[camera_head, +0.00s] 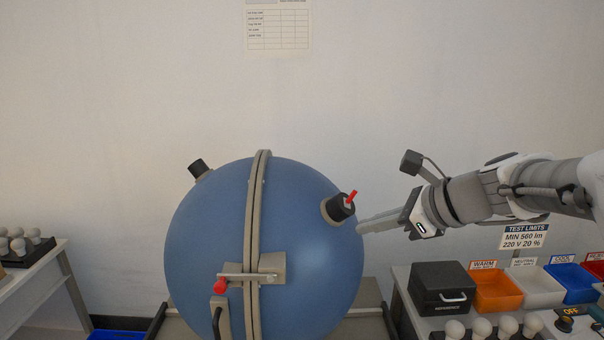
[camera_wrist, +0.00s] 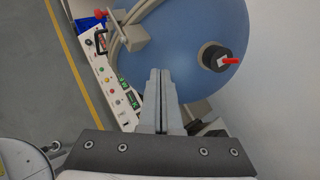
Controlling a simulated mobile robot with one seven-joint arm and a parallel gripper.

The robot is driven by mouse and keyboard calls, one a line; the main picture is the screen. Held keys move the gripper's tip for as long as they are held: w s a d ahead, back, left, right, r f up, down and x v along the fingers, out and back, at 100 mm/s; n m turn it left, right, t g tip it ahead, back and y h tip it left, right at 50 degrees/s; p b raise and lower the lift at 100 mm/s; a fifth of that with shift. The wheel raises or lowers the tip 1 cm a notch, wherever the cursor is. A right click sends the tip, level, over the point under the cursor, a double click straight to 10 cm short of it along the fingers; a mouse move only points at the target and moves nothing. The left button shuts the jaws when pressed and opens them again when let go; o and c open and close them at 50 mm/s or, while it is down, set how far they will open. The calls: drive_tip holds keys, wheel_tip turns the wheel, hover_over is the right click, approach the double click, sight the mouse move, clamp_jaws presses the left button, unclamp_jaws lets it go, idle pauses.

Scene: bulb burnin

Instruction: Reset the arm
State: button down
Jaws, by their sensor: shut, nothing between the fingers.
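My gripper (camera_head: 362,222) is at the right side of the big blue sphere (camera_head: 215,235) in the head view. Its fingers are together and empty, pointing left towards the sphere; I cannot tell whether they touch it. In the wrist view my gripper (camera_wrist: 160,72) is seen from behind, with the blue sphere (camera_wrist: 185,30) beyond the fingertips. A black port with a red lever (camera_head: 341,207) sits on the sphere's upper right, just above the fingers. It also shows in the wrist view (camera_wrist: 212,57).
Right of the sphere, a bench holds a black box (camera_head: 440,285), an orange bin (camera_head: 496,291), a white bin (camera_head: 537,288), a blue bin (camera_head: 573,283) and several bulbs (camera_head: 482,327). A left table (camera_head: 40,270) carries more bulbs. Space above the sphere is clear.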

drive_tip(key=s+f+n+g+h, duration=0.1)
drive_tip(key=s+f+n+h, duration=0.3)
drive_tip(key=s+n, duration=0.6)
drive_tip(key=s+d+f+n+g+h, duration=0.1)
drive_tip(key=s+f+n+h, duration=0.2)
drive_tip(key=s+n, duration=0.7)
wheel_tip(320, 180, down, 2)
drive_tip(key=n, duration=0.3)
drive_tip(key=shift+s+d+h, duration=0.15)
drive_tip(key=shift+d+h, duration=0.1)
drive_tip(key=shift+h, duration=0.15)
